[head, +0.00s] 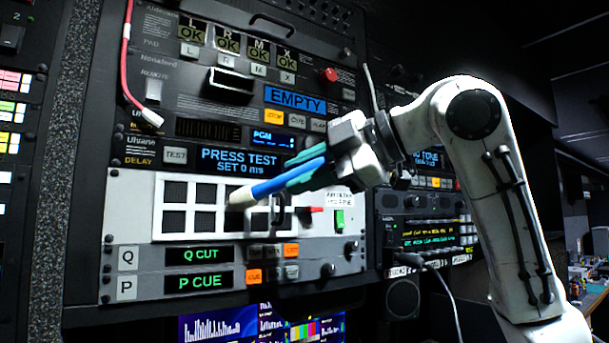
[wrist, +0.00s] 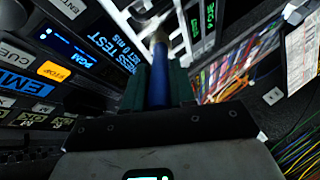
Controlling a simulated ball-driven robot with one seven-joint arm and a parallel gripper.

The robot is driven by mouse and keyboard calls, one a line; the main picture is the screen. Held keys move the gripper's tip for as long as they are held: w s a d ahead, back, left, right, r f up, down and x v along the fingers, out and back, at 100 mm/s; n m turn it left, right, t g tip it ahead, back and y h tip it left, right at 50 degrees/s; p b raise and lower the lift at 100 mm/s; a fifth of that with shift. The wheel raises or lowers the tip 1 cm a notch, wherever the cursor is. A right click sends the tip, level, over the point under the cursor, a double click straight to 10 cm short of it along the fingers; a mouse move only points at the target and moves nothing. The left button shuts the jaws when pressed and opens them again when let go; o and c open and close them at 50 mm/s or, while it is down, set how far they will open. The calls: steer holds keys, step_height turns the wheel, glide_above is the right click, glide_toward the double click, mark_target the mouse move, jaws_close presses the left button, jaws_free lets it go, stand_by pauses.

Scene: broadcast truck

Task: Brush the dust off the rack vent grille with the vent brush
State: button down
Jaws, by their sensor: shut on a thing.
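The vent brush (head: 270,186) has a blue handle, a pale collar and a dark bristle end. My gripper (head: 300,175) is shut on its handle with teal fingers. In the wrist view the blue handle (wrist: 159,78) runs forward between the fingers. The rack vent grille (head: 156,205) is a white frame with dark mesh panels on the pale rack unit. The bristle end lies in front of the grille's right-hand part; I cannot tell whether it touches. The brush and gripper hide some of the grille's right side. I cannot make out dust at this size.
A green switch (head: 339,220) and a red lever (head: 310,209) are right of the grille. The PRESS TEST display (head: 238,160) is just above it, and button rows are below. A red cable (head: 126,60) hangs at upper left. Coloured cables (wrist: 235,65) show in the wrist view.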

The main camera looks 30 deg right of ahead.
steer(key=shift+r, duration=0.4)
steer(key=shift+d+f+b, duration=0.9)
steer(key=shift+d+f, duration=0.25)
steer(key=shift+f, duration=1)
step_height(320, 180, up, 4)
steer(key=p, duration=0.4)
steer(key=shift+w+r, duration=0.1)
stand_by(0.3)
steer(key=s+b, duration=0.1)
steer(key=s, duration=0.5)
stand_by(0.3)
